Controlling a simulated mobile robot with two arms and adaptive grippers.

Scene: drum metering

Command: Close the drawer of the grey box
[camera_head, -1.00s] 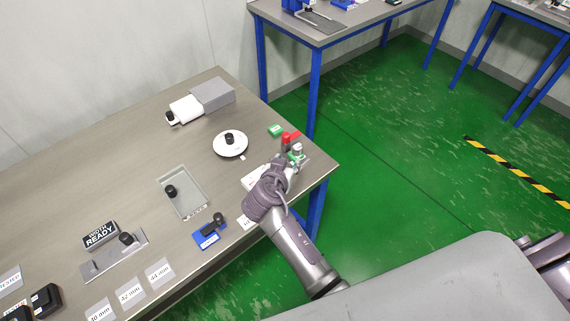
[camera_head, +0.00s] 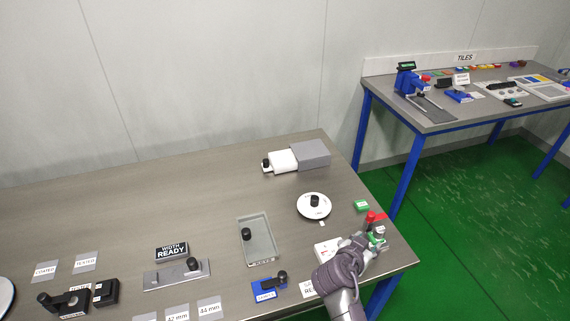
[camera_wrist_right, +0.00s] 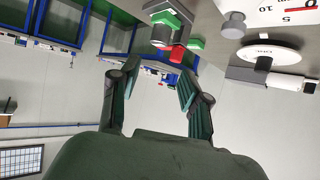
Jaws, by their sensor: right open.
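The grey box (camera_head: 312,154) stands near the back right of the table. Its white drawer (camera_head: 284,160) is pulled out to the left, with a black knob (camera_head: 266,165) at its end. In the right wrist view the box and drawer show at the right, with the white drawer (camera_wrist_right: 273,76) at the edge of the table. My right gripper (camera_head: 374,243) is at the table's front right corner, well apart from the box, beside a red-handled green device (camera_head: 375,218). In the right wrist view my right gripper (camera_wrist_right: 158,77) is open and empty. My left gripper is not in view.
A white round dial (camera_head: 314,206) with a black knob lies between the box and my right gripper. Table space left of the drawer is clear.

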